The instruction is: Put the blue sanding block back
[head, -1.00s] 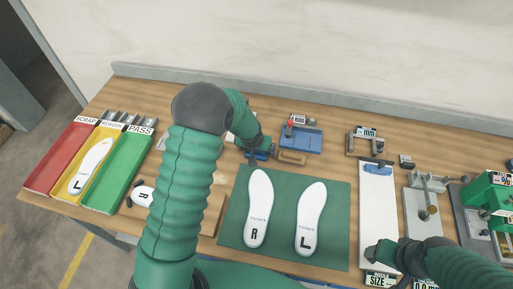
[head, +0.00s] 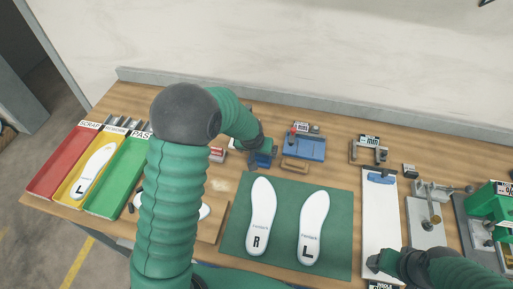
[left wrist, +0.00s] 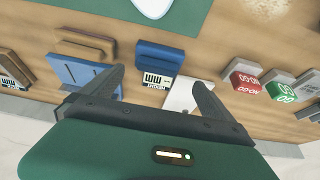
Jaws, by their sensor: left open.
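The blue sanding block (head: 262,161) lies on the wooden bench just behind the green mat, left of a brown block. In the left wrist view it is a blue bar (left wrist: 162,58) beside a small "mm" label, ahead of the fingertips and roughly centred between them. My left gripper (head: 265,148) is over the block; in the left wrist view its fingers (left wrist: 158,78) are spread apart with nothing held. The gripper partly hides the block in the head view. My right gripper (head: 378,263) is at the near end of the white board, its jaws too small to read.
The brown block (head: 295,166) and a blue gauge base (head: 303,149) are close to the sanding block. The green mat (head: 283,222) bears two white insoles. Red, yellow and green trays (head: 118,184) are at left; the white board (head: 380,218) is at right.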

